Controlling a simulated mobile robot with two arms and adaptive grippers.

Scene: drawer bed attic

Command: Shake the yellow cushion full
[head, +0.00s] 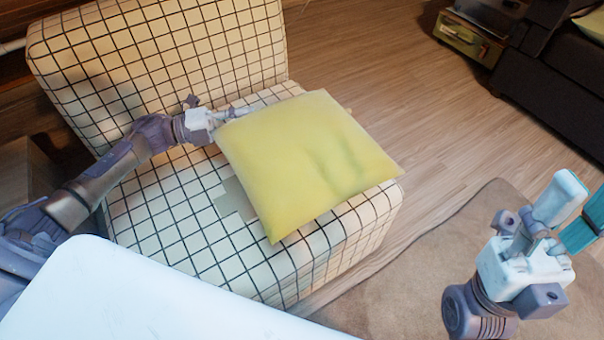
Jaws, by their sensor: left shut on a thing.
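The yellow cushion (305,150) is over the seat of a checked armchair (165,235), tilted in the picture with one corner pointing toward the front edge. It looks fairly flat, with a few creases on its right half. My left gripper (222,117) is at the cushion's upper left corner and shut on it; the fingertips are partly hidden by the cushion. I cannot tell whether the cushion rests on the seat or hangs just above it. My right gripper (562,212) is at the lower right, over the rug, apart from the cushion, with its fingers pointing up.
The chair's checked backrest (160,60) rises behind the cushion. A brown rug (420,275) lies at the lower right on the wooden floor (400,90). A dark sofa (555,85) and a small box-like case (468,38) are at the upper right. The floor between is clear.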

